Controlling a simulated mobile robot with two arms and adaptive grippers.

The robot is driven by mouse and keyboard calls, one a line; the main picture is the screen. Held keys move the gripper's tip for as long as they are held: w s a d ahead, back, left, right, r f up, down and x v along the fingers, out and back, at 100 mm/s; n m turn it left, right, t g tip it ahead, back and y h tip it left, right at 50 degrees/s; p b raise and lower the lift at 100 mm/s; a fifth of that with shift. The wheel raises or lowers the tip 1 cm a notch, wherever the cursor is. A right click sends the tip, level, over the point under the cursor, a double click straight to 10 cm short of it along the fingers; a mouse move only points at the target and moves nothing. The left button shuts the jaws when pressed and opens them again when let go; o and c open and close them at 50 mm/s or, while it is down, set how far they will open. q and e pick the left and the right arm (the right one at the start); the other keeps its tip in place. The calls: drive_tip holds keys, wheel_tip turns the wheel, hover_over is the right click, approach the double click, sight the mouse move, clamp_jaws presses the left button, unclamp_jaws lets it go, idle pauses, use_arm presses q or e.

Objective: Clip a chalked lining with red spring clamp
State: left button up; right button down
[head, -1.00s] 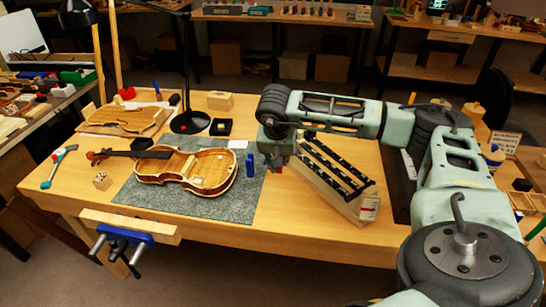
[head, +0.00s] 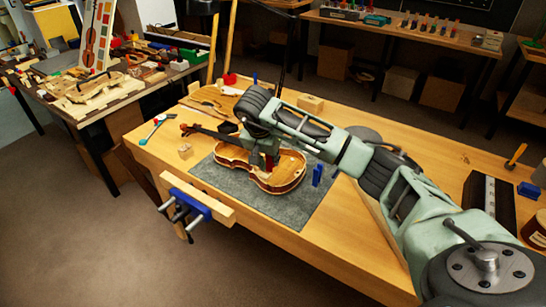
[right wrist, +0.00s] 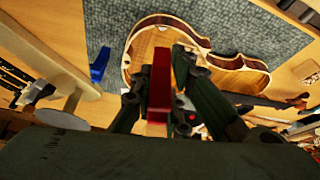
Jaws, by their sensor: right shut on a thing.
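The open violin body (head: 232,158) lies on a grey mat (head: 290,212), its inside showing. My right gripper (head: 265,158) is over the violin body in the head view, hiding part of it. In the right wrist view its dark fingers (right wrist: 164,85) are shut on the red spring clamp (right wrist: 182,68), which points toward the violin body (right wrist: 150,50). I cannot tell whether the clamp touches the rim. Chalk marks on the lining are too small to make out. My left gripper is not in view.
A blue upright object (head: 317,175) stands on the mat right of the violin. A blue vise (head: 188,200) is on the bench's front edge. A small wooden block (head: 185,150) and a hammer (head: 153,127) lie at left.

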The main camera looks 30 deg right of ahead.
sight(270, 170)
drive_tip(key=shift+f+b, duration=1.1)
drive_tip(key=shift+f, duration=0.6)
drive_tip(key=shift+f+b, duration=0.6)
drive_tip(key=shift+f, duration=0.55)
use_arm(q)
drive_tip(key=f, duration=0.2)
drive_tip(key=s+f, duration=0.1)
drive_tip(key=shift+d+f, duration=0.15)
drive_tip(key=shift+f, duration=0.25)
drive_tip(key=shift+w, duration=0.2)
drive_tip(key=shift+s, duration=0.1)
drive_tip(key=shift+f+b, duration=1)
drive_tip(key=shift+b, duration=0.15)
use_arm(e)
drive_tip(key=shift+f, duration=1.55)
